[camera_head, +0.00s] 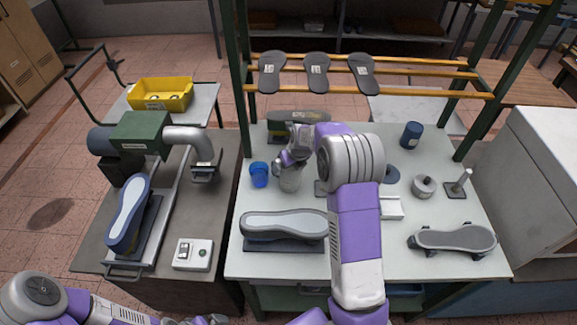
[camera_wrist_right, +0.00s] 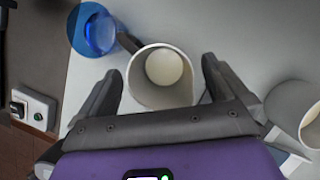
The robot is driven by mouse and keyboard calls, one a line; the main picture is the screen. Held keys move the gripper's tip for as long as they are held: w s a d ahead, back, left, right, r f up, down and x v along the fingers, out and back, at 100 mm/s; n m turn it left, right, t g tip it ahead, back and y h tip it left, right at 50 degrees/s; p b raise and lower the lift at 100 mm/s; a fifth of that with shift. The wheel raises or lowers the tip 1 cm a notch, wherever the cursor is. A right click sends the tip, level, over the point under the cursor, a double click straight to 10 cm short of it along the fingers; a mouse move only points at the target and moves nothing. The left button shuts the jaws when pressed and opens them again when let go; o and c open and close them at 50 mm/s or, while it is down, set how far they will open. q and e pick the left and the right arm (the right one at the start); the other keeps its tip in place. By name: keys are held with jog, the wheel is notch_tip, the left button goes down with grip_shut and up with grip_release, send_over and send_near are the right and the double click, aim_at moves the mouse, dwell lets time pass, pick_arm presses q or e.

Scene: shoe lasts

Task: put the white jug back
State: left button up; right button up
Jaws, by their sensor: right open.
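The white jug (camera_head: 290,181) stands on the pale work table, beside a blue cup (camera_head: 259,174). In the right wrist view the jug (camera_wrist_right: 142,82) shows from above, its round mouth open and the inside pale. My right gripper (camera_head: 293,160) is over the jug in the head view and hides part of it. In the wrist view the right gripper (camera_wrist_right: 163,85) is open, with one finger on each side of the jug; I cannot tell whether either finger touches it. My left gripper (camera_head: 207,320) is at the bottom edge, mostly cut off.
A blue cup (camera_wrist_right: 101,31) is close left of the jug in the wrist view; a pale round container (camera_wrist_right: 297,112) is at right. A shoe last (camera_head: 284,224) lies in front. A rack with soles (camera_head: 315,68) stands behind. My right forearm hides the table's middle.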

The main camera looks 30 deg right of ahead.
jog(key=p+v, duration=0.1)
jog(key=v, duration=0.8)
jog(key=shift+r, duration=0.15)
jog(key=shift+s, duration=0.15)
